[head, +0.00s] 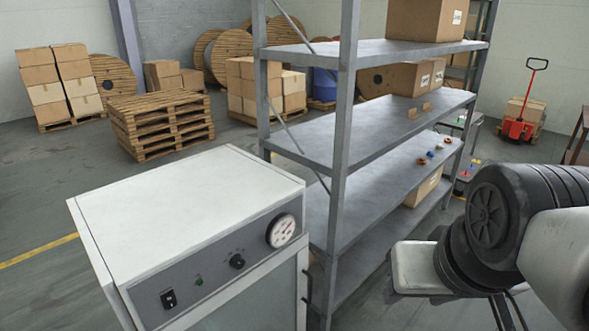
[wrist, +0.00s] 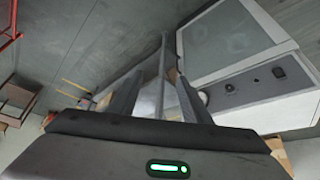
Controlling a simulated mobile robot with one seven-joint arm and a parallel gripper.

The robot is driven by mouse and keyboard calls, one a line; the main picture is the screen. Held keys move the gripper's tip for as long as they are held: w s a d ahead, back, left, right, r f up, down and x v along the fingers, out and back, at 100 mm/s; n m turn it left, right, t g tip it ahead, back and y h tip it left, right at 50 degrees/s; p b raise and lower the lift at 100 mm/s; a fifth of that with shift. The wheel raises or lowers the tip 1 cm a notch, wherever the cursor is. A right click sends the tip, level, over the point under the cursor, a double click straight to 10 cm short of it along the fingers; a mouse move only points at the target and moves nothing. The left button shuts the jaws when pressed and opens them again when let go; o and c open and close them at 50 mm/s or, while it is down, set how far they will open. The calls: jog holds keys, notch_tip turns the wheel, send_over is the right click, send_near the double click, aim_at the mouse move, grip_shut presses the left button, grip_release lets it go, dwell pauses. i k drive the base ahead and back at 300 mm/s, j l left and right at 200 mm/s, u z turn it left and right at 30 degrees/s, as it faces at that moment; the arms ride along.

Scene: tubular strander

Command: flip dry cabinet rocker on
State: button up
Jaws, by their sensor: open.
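The white dry cabinet (head: 190,205) stands at the lower left of the head view. Its grey front panel carries a black rocker (head: 168,298) at the left end. Which way the rocker is tipped is too small to tell. In the head view my arm is at the right, well away from the rocker.
Right of the rocker are a green lamp (head: 199,281), a black knob (head: 237,261) and a round gauge (head: 282,231). A grey metal shelf rack (head: 345,130) stands between the cabinet and my arm. Stacked pallets (head: 160,122) and cartons are behind. Floor is clear at the left.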

aim_at(171, 302)
jog(key=u, duration=1.65)
jog(key=i, duration=0.2)
